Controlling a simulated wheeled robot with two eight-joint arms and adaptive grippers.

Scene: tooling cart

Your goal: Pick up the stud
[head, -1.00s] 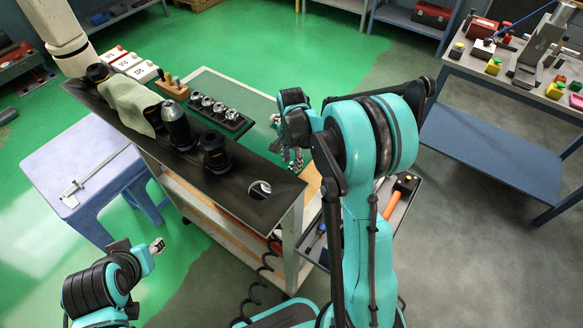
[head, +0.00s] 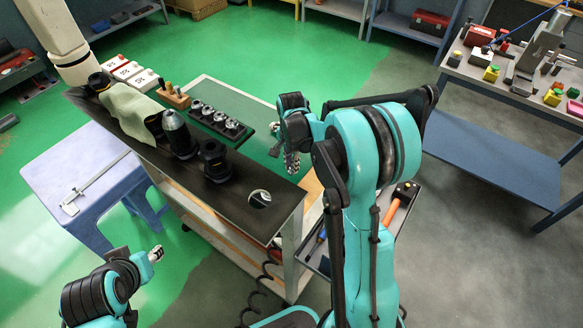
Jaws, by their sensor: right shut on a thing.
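My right gripper (head: 291,164) points down over the right end of the cart's green mat (head: 210,87). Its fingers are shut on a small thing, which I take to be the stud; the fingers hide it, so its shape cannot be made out. A black rack (head: 246,133) with several round metal-topped pieces (head: 208,110) stands on the mat, left of this gripper and apart from it. My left gripper (head: 156,254) is empty, low at the left, over the floor beside the cart; its fingers are too small to judge.
Black tool holders (head: 213,160), one under a cloth (head: 128,108), stand along the cart's dark ledge (head: 235,200), which has a round hole. A blue stool (head: 100,160) bears a caliper (head: 95,182). A side tray (head: 400,215) holds a hammer. A bench (head: 500,78) stands at right.

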